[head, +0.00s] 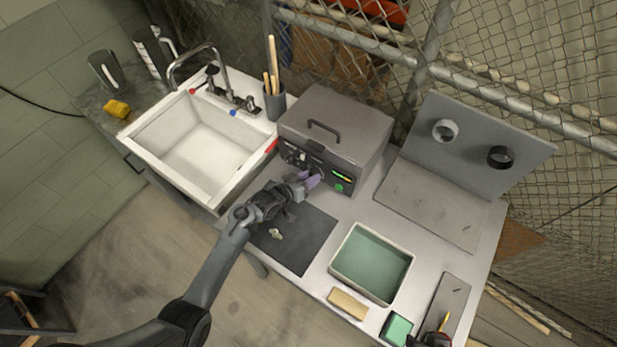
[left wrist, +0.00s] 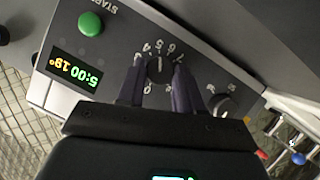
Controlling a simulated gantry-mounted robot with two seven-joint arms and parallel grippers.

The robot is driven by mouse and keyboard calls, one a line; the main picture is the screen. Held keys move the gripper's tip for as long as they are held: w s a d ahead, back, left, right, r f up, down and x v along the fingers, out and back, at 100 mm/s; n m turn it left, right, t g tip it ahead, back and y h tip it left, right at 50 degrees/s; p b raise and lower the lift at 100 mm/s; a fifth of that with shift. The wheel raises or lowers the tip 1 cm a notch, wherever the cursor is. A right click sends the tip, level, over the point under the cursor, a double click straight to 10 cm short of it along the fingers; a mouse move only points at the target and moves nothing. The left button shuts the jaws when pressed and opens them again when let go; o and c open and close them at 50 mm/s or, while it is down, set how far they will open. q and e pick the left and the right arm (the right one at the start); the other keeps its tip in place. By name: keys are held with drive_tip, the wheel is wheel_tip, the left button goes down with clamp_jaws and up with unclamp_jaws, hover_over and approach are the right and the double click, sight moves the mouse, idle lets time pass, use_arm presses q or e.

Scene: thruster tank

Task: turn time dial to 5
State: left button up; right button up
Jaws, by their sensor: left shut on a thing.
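The grey tank unit (head: 335,135) stands on the bench with its lid closed. Its sloped front panel carries the time dial (left wrist: 158,68), a dark round knob with numbers around it. My left gripper (head: 311,180) reaches to this panel. In the left wrist view its purple fingers (left wrist: 158,75) lie on both sides of the time dial and are shut on it. The display (left wrist: 75,70), seen upside down, appears to read 5:00 in green and 18° in orange. A dark shape at the head view's lower right edge (head: 437,340) may be my right gripper; its fingers are unclear.
A second dial (left wrist: 221,104) and a green button (left wrist: 90,24) flank the time dial. A dark mat (head: 290,245) with a small metal part (head: 276,234) lies before the unit. A green-lined tray (head: 340,262) stands to the right, the sink (head: 150,128) to the left.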

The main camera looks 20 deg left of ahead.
use_arm(q)
drive_tip(key=o, duration=1)
drive_tip(key=shift+o, duration=0.2)
drive_tip(key=shift+s+a+r, duration=0.2)
drive_tip(key=shift+s, duration=0.2)
drive_tip(key=p+v, duration=0.1)
drive_tip(key=v, duration=0.8)
drive_tip(key=shift+s+a, duration=0.15)
drive_tip(key=shift+s, duration=0.25)
drive_tip(key=shift+r, duration=0.1)
